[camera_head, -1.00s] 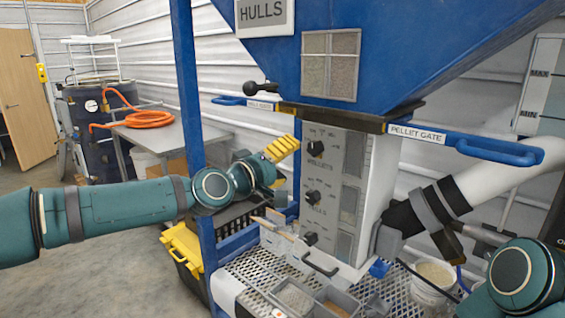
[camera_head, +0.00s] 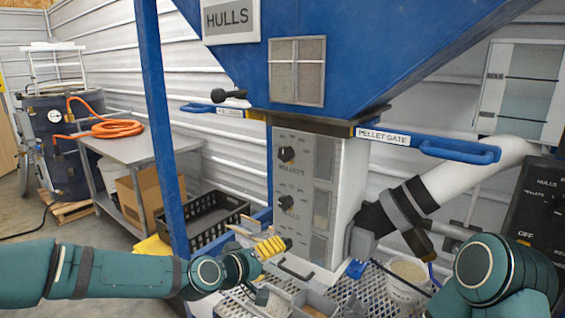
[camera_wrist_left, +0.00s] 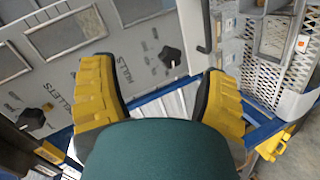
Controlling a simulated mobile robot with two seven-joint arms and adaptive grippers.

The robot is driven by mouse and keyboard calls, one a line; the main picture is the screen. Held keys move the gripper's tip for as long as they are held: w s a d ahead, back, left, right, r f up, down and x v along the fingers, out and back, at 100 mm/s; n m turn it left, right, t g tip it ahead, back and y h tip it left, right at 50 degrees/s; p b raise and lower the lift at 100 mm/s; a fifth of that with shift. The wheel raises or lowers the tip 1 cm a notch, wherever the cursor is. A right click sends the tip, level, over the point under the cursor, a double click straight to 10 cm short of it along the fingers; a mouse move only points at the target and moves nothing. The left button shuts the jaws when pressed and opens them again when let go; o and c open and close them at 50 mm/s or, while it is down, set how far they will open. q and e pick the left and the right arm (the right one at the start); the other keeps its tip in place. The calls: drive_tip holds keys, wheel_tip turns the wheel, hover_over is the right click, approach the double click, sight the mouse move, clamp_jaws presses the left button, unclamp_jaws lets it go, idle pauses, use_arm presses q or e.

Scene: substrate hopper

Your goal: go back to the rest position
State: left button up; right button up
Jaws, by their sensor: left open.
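My left gripper (camera_head: 274,246) is at the end of the teal arm from the left, with yellow fingers in front of the lower part of the grey control panel (camera_head: 290,175). In the left wrist view its two yellow fingers (camera_wrist_left: 152,95) stand wide apart with nothing between them. The panel with its black knobs (camera_wrist_left: 170,57) lies behind them. My right arm (camera_head: 487,268) shows as a teal joint at the lower right; its gripper is not seen.
The blue hopper (camera_head: 390,50) hangs above, with a blue pellet gate handle (camera_head: 460,150) sticking out right. A blue post (camera_head: 160,130) stands left of the panel. A grey table (camera_head: 140,147) holds an orange hose (camera_head: 110,129). A white bucket (camera_head: 405,285) stands lower right.

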use_arm(q)
drive_tip(key=s+f+m+g+y, duration=0.1)
drive_tip(key=s+f+g, duration=0.1)
drive_tip(key=s+f, duration=0.35)
drive_tip(key=s+f+g, duration=0.1)
drive_tip(key=s+f, duration=0.2)
drive_tip(key=f, duration=0.6)
drive_tip(key=s+f+m+g+y, duration=0.1)
drive_tip(key=s+f+g, duration=0.1)
drive_tip(key=s+f, duration=0.35)
drive_tip(key=s+a+f+m+g+y, duration=0.1)
drive_tip(key=s+a+f+g+y, duration=0.2)
drive_tip(key=s+a+f, duration=0.3)
drive_tip(key=s+f, duration=0.5)
drive_tip(key=s, duration=0.1)
drive_tip(key=shift+f+g, duration=0.25)
drive_tip(key=shift+g, duration=0.15)
